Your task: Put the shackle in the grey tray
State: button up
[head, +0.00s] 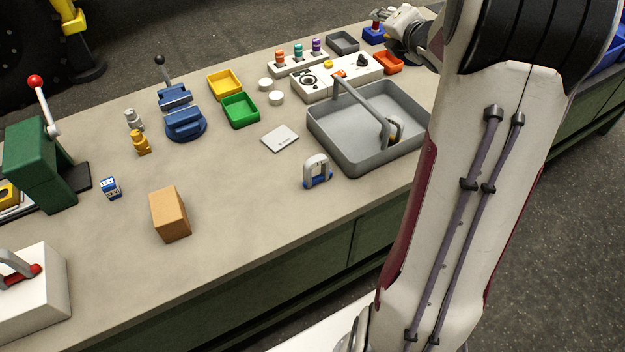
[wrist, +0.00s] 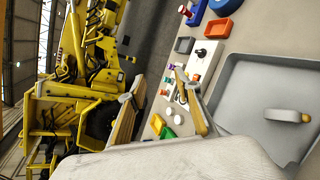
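A grey U-shaped shackle (head: 316,166) with a blue pin stands upright on the bench, just left of the large grey tray (head: 345,162). Another grey piece (head: 391,133) with a yellow-orange part lies inside that tray; it also shows in the wrist view (wrist: 287,116). A bent grey bar (head: 358,100) rises across the tray; I cannot tell whether it joins that piece. My gripper (head: 404,30) is beyond the tray at the back right, away from the blue-pinned shackle. In the wrist view my gripper (wrist: 158,76) has its fingers apart with nothing between them.
A white box (head: 45,290) at the front left carries a grey loop with a red part. A tan block (head: 170,214), blue vise (head: 182,115), yellow bin (head: 225,83), green bin (head: 240,111) and control box (head: 325,82) stand around. The bench between block and shackle is clear.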

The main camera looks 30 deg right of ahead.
jog(key=s+a+r+m+g+h, duration=0.1)
jog(key=s+a+r+m+g, duration=0.15)
jog(key=s+a+m, duration=0.45)
jog(key=s+a+r+m+g, duration=0.1)
jog(key=s+a+r+m, duration=0.2)
jog(key=a+m, duration=0.5)
jog(key=s+a+f+m+g+y, duration=0.2)
jog(key=s+a+f+m, duration=0.1)
jog(key=s+a, duration=0.8)
jog(key=s+a+f+m+g+y, duration=0.2)
jog(key=s+a+f+m+y, duration=0.1)
jog(key=s+a, duration=0.8)
jog(key=shift+s+a+f+m, duration=0.15)
jog(key=shift+s+f+m, duration=0.1)
jog(key=shift+f+m, duration=0.5)
